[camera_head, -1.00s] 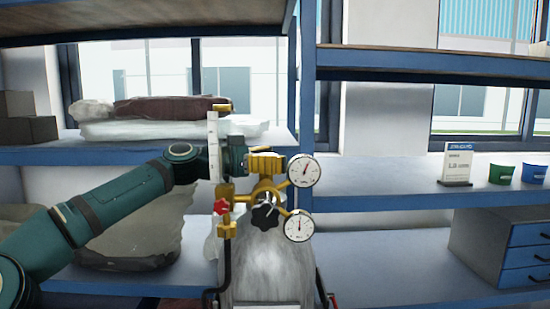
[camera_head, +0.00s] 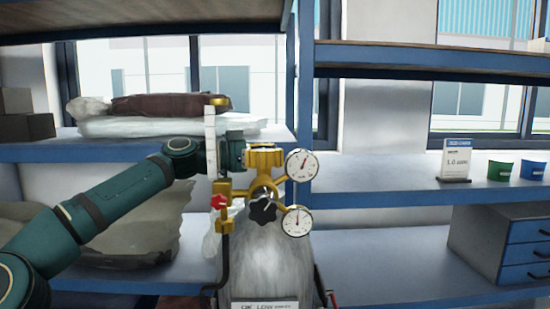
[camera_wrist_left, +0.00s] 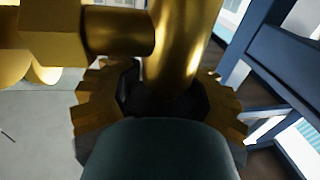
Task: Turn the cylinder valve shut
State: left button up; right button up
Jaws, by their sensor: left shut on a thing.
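A grey gas cylinder (camera_head: 266,262) stands upright in front of the shelving, with brass fittings and two round gauges (camera_head: 302,165) on top. A ribbed brass handwheel (camera_head: 264,157) sits at the top of the fittings. My left gripper (camera_head: 250,155) reaches it from the left and is shut on it. In the left wrist view the toothed rim of the handwheel (camera_wrist_left: 97,110) shows on both sides of a dark gripper part, with brass pipework beyond. The fingertips are mostly hidden. My right gripper is out of view.
Below the handwheel are a black knob (camera_head: 262,208) and a small red knob (camera_head: 219,201). A blue-edged shelf (camera_head: 390,198) runs behind. On it at right stand a sign (camera_head: 455,160), a green cup (camera_head: 500,171) and a blue cup (camera_head: 533,171). Wrapped bags lie at left.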

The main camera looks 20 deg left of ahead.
pick_arm(q)
jog(key=shift+a, duration=0.1)
jog(key=o, duration=1.1)
jog(key=shift+o, duration=1.3)
jog(key=shift+s+a, duration=0.1)
jog(key=shift+a, duration=0.1)
jog(key=shift+d, duration=0.1)
jog(key=v, duration=1.2)
